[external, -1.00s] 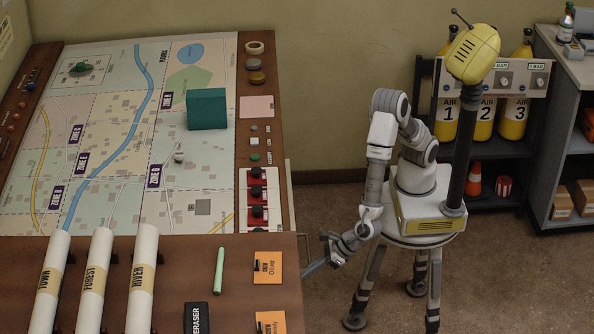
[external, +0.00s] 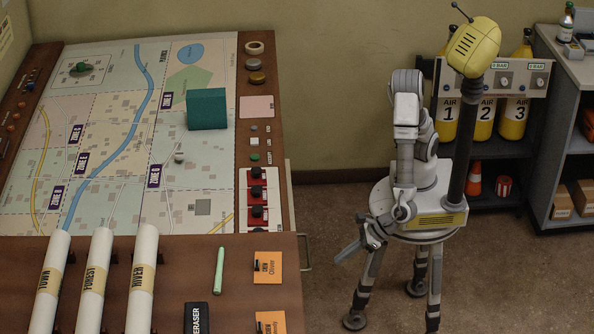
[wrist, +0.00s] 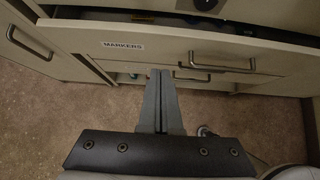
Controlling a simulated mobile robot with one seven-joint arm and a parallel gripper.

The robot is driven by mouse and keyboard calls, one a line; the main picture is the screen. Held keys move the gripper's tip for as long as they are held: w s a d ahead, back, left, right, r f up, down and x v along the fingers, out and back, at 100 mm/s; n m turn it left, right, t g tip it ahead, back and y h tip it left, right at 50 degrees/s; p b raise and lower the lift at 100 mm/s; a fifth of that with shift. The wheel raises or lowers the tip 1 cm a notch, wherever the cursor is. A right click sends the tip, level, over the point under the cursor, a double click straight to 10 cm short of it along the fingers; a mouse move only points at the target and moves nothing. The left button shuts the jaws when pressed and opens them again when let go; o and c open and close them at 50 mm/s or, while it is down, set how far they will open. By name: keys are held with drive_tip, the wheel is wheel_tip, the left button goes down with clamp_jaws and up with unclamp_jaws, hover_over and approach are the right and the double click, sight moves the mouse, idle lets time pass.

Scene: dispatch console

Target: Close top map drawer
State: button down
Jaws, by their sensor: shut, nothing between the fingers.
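In the wrist view, a pale drawer front labelled MARKERS (wrist: 150,45) runs across the top, with a metal bar handle (wrist: 222,66). A dark gap (wrist: 150,17) shows behind its upper edge, so this drawer stands at least partly out. No label in view names a map drawer. In the external view, a thin pale strip (external: 289,190) and a handle (external: 308,255) show at the console's right side; the fronts are mostly hidden. My gripper (external: 340,262) is shut and empty, apart from the handle.
Another front with a handle (wrist: 28,42) is at the left in the wrist view, and a lower handle (wrist: 190,76) shows below the labelled front. The console top (external: 270,300) holds rolled maps and a green block (external: 207,109). Carpet (external: 330,205) is clear beside the console.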

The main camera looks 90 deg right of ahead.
drive_tip(key=shift+s+r, duration=0.45)
drive_tip(key=shift+r, duration=0.05)
drive_tip(key=c, duration=1.4)
unclamp_jaws()
drive_tip(key=shift+s+r, duration=0.1)
drive_tip(key=shift+s, duration=0.05)
drive_tip(key=o, duration=0.5)
drive_tip(key=shift+s, duration=0.1)
drive_tip(key=shift+c, duration=0.2)
drive_tip(key=shift+o, duration=0.3)
drive_tip(key=shift+f, duration=0.2)
drive_tip(key=n+t+h, duration=0.5)
drive_tip(key=n+h, duration=0.2)
drive_tip(key=h, duration=0.7)
approach(308, 249)
drive_tip(key=x, duration=0.6)
drive_tip(key=b+x, duration=0.1)
drive_tip(key=x, duration=0.2)
drive_tip(key=shift+w+d+f, duration=0.2)
drive_tip(key=shift+w+d, duration=0.1)
drive_tip(key=shift+w, duration=0.05)
drive_tip(key=shift+c, duration=0.3)
clamp_jaws()
